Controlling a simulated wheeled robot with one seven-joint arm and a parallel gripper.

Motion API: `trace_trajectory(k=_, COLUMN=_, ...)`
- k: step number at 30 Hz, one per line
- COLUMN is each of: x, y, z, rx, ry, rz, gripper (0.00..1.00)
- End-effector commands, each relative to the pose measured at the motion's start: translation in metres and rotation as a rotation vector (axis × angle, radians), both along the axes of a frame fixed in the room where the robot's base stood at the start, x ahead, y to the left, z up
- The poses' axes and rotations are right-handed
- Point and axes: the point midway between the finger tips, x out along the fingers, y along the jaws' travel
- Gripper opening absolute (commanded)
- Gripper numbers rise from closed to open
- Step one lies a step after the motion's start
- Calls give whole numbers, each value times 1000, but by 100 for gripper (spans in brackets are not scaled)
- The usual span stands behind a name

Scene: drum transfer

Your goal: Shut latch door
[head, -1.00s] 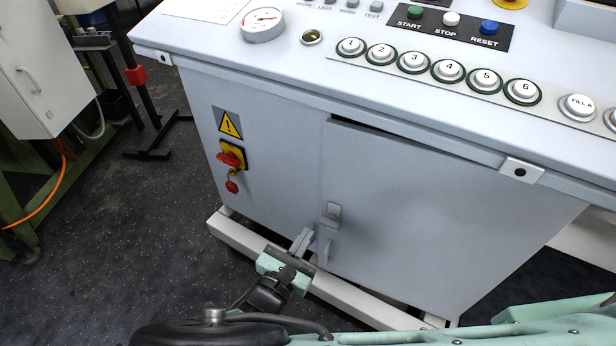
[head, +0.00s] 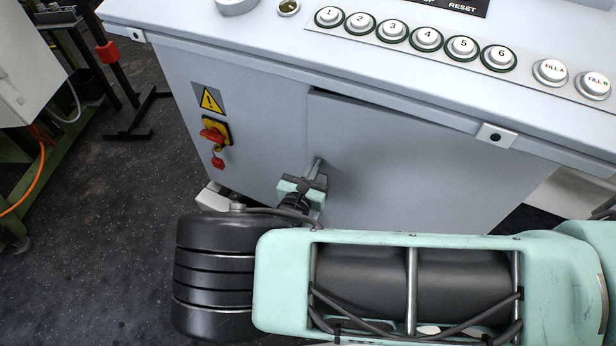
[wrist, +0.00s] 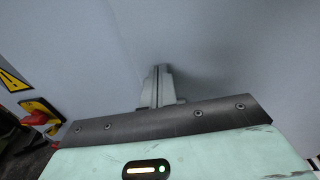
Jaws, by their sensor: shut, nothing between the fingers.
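The latch door (head: 400,160) is the grey panel on the right of the cabinet front. A dark line runs along its top edge, widest towards the left; I cannot tell how far it stands from the frame. My gripper (head: 315,170) is at the door's lower left, where the latch handle is. The gripper and wrist hide most or all of that handle, and I cannot make it out for certain. In the wrist view my fingers (wrist: 157,88) are together, pointing at the grey door surface (wrist: 235,50), with nothing seen between them. Contact cannot be told.
A red and yellow switch (head: 214,133) with a warning sign (head: 210,99) sits left of the door. The console top (head: 300,45) with numbered buttons overhangs above. The dark floor (head: 100,230) at left is open. A red-clamped stand (head: 107,52) is at back left.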

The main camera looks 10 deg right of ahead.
Motion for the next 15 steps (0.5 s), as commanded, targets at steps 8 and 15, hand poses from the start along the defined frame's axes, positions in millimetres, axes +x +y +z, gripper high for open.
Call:
trace_trajectory(k=8, x=5, y=-2, z=0, rx=0, ry=0, rz=1, gripper=0)
trace_trajectory(k=15, x=12, y=-6, z=-2, rx=2, ry=-2, rz=-17, gripper=0)
